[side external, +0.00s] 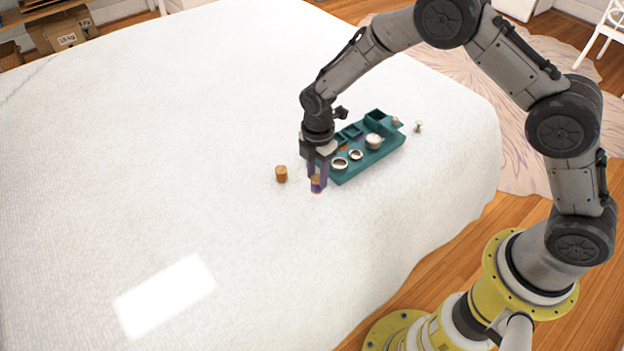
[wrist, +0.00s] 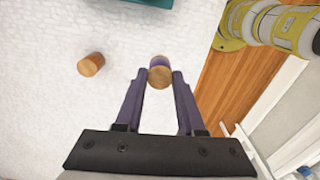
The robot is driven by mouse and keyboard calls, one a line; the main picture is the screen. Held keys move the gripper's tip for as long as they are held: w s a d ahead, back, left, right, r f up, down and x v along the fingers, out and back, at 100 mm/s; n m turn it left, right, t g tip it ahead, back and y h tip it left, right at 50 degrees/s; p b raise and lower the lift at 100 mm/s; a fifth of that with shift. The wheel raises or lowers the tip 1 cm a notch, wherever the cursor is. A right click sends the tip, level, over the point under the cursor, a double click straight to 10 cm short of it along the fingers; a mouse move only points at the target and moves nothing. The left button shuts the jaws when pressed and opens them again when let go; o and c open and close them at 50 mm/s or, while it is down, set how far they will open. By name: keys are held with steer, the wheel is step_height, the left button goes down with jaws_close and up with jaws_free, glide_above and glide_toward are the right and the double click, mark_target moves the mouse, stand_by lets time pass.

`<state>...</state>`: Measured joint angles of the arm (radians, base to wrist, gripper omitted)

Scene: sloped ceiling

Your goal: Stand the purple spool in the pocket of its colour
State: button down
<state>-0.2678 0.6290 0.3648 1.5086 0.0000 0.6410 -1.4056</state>
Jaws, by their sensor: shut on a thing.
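The purple spool (side external: 316,184) has wooden ends and a purple middle. It is at the near left end of the teal tray, outside it. It also shows in the wrist view (wrist: 160,72), between the fingertips. My gripper (wrist: 160,80) is shut on the spool, with one purple finger on each side of it. In the side view my gripper (side external: 318,180) points down, low over the white surface; I cannot tell whether the spool touches that surface. The teal tray (side external: 349,177) has several pockets and round fittings. A purple pocket cannot be made out; my gripper hides part of the tray.
An orange-brown spool (side external: 281,174) stands on the white surface (side external: 180,180) left of my gripper; it also shows in the wrist view (wrist: 91,65). A small white object (side external: 418,127) is right of the tray. The surface left and in front is clear.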

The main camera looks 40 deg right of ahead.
steer(key=s+d+r, duration=0.3)
steer(key=s+r, duration=0.5)
steer(key=s, duration=0.4)
steer(key=w+d+r+n, duration=0.1)
steer(key=w+d+r, duration=0.1)
steer(key=w+d, duration=0.45)
steer(key=w+d+r, duration=0.2)
steer(key=w+d, duration=0.1)
steer(key=d, duration=0.7)
glide_above(352, 133)
step_height(352, 133, down, 10)
steer(key=shift+s+r, duration=0.1)
steer(key=shift+f, duration=1.6)
